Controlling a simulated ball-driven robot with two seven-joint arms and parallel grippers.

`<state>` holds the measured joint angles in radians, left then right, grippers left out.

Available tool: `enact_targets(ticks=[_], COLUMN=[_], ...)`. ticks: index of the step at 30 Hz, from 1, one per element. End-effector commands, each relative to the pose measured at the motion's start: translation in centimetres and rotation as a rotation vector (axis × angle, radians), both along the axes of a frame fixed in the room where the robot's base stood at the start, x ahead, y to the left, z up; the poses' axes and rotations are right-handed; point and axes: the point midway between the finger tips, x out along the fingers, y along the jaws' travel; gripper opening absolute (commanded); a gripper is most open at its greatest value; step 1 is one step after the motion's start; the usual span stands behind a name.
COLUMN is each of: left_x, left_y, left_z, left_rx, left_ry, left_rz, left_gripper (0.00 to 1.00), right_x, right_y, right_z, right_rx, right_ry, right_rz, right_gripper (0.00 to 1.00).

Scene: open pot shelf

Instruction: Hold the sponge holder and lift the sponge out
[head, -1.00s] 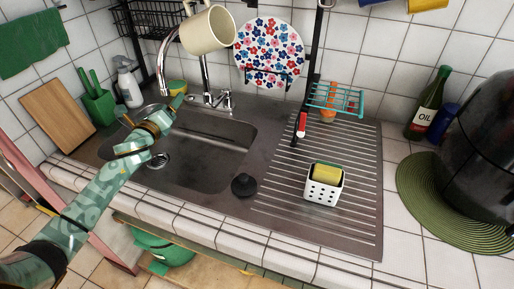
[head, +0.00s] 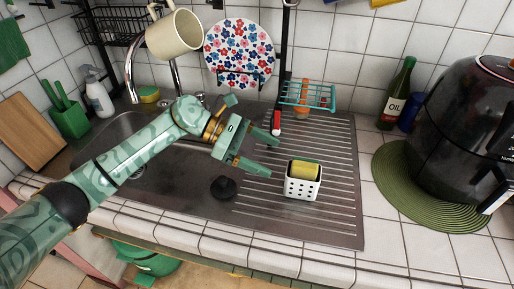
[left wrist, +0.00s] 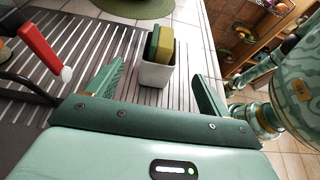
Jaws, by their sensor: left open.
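The white perforated sponge holder (head: 302,188) stands upright on the ribbed drainboard. The sponge (head: 305,170), yellow with a green layer, sits in it with its top above the rim. My left gripper (head: 272,156) is open and empty, to the left of the holder and apart from it, its fingers pointing towards it. In the left wrist view the holder (left wrist: 156,77) and sponge (left wrist: 165,45) appear beyond and between the open fingers. My right gripper is not in view.
A black sink plug (head: 224,188) lies left of the holder. A red-handled utensil (head: 276,123) and a teal rack (head: 308,95) are behind. A green round mat (head: 390,190) with a black appliance (head: 465,130) stands to the right. The drainboard around the holder is clear.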

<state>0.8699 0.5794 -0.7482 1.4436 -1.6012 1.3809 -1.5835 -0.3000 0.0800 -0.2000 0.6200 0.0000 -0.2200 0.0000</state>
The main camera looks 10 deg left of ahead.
Motion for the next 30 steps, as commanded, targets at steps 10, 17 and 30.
enact_targets(ticks=[10, 17, 30], left_x=[-0.1, 0.0, 0.0], left_y=[-6.7, -9.2, -9.6], left_z=[-2.7, -3.8, -4.0], left_rx=[-0.006, -0.004, -0.004], left_ry=[0.004, 0.002, 0.002], left_rz=[0.001, 0.003, 0.003], left_gripper=[0.80, 0.80, 0.55], right_x=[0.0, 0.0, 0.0], right_y=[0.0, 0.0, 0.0], right_z=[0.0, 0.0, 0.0], right_rx=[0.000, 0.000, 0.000], right_ry=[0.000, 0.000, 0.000], right_rz=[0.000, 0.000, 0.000], right_gripper=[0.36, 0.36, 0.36])
